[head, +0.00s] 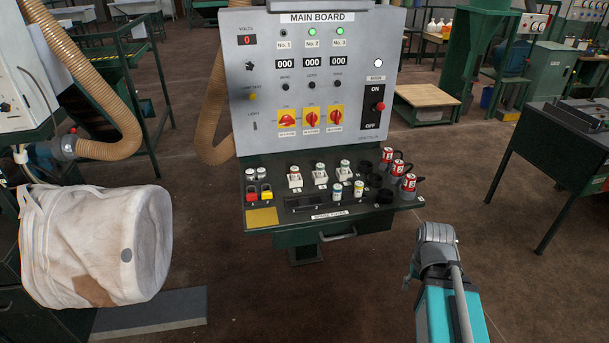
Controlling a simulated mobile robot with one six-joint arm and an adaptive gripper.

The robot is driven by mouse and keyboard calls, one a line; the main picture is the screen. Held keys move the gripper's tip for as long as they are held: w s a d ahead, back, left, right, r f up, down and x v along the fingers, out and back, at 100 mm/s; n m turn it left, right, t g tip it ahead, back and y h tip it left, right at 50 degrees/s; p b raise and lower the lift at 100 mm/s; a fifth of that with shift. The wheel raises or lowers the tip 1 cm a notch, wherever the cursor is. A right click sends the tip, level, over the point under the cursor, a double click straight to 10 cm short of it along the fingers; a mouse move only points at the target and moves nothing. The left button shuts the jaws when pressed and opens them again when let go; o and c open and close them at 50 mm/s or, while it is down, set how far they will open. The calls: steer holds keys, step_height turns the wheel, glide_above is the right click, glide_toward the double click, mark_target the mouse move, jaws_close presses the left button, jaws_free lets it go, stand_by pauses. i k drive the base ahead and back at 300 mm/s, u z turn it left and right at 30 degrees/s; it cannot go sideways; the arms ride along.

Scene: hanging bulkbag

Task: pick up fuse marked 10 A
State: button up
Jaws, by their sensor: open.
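Several fuses sit on the dark shelf (300,228) below the main board. Three red-and-white ones, a back one (387,156), a middle one (398,168) and a front one (409,183), stand at the right end. A white fuse with a teal band (337,190) and a white fuse with a yellow-green band (359,188) stand near the spare fuses label (330,215). Three white holders (295,181) carry small upright pieces. Ratings are too small to read, so I cannot tell which is 10 A. My arm is at lower right; my gripper does not show.
The main board (300,80) rises behind the shelf. Black round sockets (375,181) stand left of the red fuses. Red and yellow padlocks (252,193) sit at left. A white bulk bag (90,245) hangs at left; a dark table (560,140) stands right. Floor between is clear.

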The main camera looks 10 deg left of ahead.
mark_target(294, 170)
steer(key=z, duration=0.05)
steer(key=k, duration=0.85)
steer(key=u, duration=0.35)
steer(key=i, duration=1.3)
steer(key=z, duration=0.05)
